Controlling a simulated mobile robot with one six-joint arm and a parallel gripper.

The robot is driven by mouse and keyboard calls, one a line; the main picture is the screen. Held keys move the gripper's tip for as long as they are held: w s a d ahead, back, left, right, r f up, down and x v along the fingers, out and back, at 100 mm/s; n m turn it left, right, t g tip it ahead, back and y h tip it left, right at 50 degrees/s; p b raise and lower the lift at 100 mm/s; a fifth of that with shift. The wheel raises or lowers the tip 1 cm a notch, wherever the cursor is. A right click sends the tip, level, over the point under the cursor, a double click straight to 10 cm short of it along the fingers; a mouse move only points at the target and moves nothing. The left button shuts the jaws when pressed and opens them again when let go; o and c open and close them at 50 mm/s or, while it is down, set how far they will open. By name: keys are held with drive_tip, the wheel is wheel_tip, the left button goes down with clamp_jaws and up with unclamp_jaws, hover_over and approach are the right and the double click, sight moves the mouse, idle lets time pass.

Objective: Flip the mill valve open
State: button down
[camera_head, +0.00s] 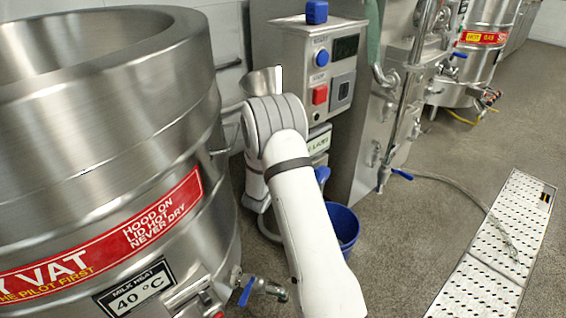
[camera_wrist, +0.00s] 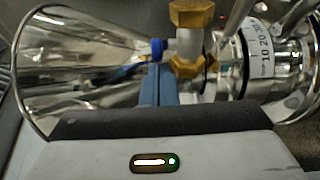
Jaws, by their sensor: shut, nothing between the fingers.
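In the wrist view the colloid mill lies sideways, with its shiny steel hopper (camera_wrist: 85,85) at the left and a numbered collar (camera_wrist: 259,50) at the right. Between them are brass hex fittings (camera_wrist: 194,70) joined by a pale stem (camera_wrist: 189,45). A small blue piece (camera_wrist: 157,48), apparently the valve handle's tip, sits left of the stem. My gripper (camera_wrist: 153,70) is shut and empty, its blue fingertips just below that piece; I cannot tell whether they touch. In the head view the hopper's rim (camera_head: 263,80) shows behind my white arm, which hides my gripper and most of the mill.
A steel control box with a blue start button (camera_head: 321,58) and a red stop button (camera_head: 320,95) stands behind my arm. A large steel vat (camera_head: 110,130) fills the left. A blue bucket (camera_head: 345,225) stands right of my arm. The floor towards the drain grate (camera_head: 490,265) is mostly clear.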

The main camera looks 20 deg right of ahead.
drive_tip(key=shift+s+d+p, duration=0.45)
drive_tip(key=shift+d, duration=0.1)
